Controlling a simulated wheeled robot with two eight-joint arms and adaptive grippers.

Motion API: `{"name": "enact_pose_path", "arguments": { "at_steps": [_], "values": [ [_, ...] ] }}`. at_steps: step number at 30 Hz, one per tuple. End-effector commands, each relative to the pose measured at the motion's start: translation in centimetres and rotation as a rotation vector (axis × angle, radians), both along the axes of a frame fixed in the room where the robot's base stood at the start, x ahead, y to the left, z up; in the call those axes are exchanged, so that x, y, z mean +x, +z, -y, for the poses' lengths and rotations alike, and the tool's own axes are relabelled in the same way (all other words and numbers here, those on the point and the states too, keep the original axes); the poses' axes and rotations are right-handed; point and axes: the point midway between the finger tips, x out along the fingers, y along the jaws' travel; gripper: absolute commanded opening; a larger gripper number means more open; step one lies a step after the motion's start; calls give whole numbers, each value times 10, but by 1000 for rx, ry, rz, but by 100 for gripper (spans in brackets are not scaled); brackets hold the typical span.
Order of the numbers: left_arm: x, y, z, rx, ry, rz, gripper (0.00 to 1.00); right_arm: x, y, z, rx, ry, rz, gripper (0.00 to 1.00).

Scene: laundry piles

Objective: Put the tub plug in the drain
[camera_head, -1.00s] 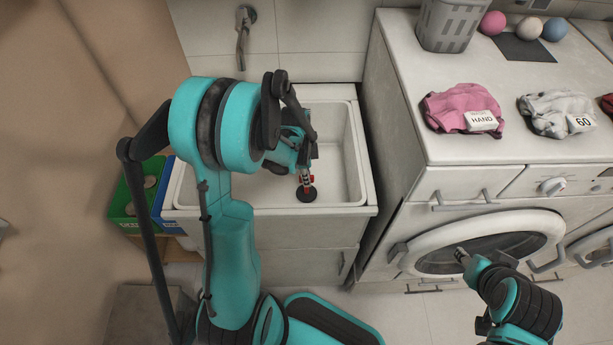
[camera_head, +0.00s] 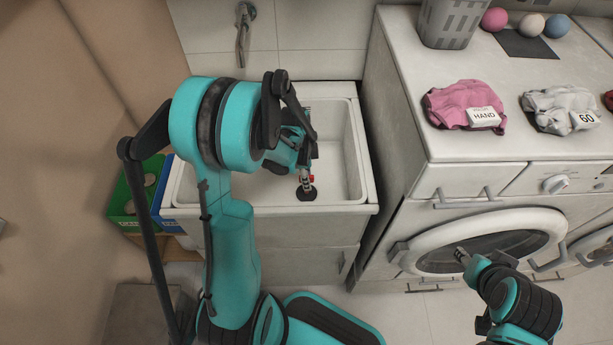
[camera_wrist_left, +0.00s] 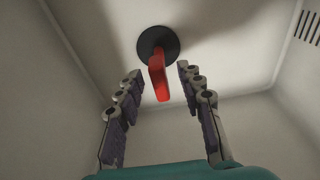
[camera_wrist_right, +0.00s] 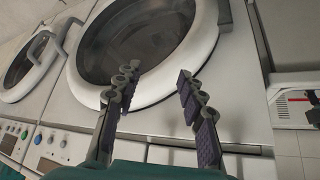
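The tub plug, a black disc with a red handle, lies on the floor of the white sink (camera_head: 348,150) near its front wall; it shows in the head view (camera_head: 307,194) and the left wrist view (camera_wrist_left: 158,44). My left gripper (camera_head: 304,178) is down in the sink above the plug. In the left wrist view its fingers (camera_wrist_left: 159,73) are open, with the red handle between them and a gap on each side. No drain hole shows; I cannot tell whether the disc covers it. My right gripper (camera_head: 462,255) is open and empty before the washing machine (camera_wrist_right: 150,50).
A faucet (camera_head: 242,35) is on the wall behind the sink. Green (camera_head: 122,205) and blue bins stand left of it. The machine top at right holds pink (camera_head: 462,104) and grey laundry (camera_head: 556,108), a grey basket (camera_head: 450,22) and several balls. An overflow slot (camera_wrist_left: 308,25) marks the sink wall.

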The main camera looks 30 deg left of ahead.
Motion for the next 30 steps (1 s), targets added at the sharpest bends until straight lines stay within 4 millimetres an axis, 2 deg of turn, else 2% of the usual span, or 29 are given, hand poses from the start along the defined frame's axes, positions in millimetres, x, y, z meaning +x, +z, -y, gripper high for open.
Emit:
{"name": "enact_pose_path", "arguments": {
  "at_steps": [5,8,21,25,30],
  "values": [
    [0,1,0,0,0,0,37,0,0,0,0,0,0,40],
    [-1,10,-1,0,0,0,37,0,0,0,0,0,0,40],
    [-7,97,-10,0,0,0,37,0,0,0,0,0,0,40],
    [-7,112,-12,0,0,0,37,0,0,0,0,0,0,40],
    [-8,119,-12,0,0,0,37,0,0,0,0,0,0,40]
  ]
}}
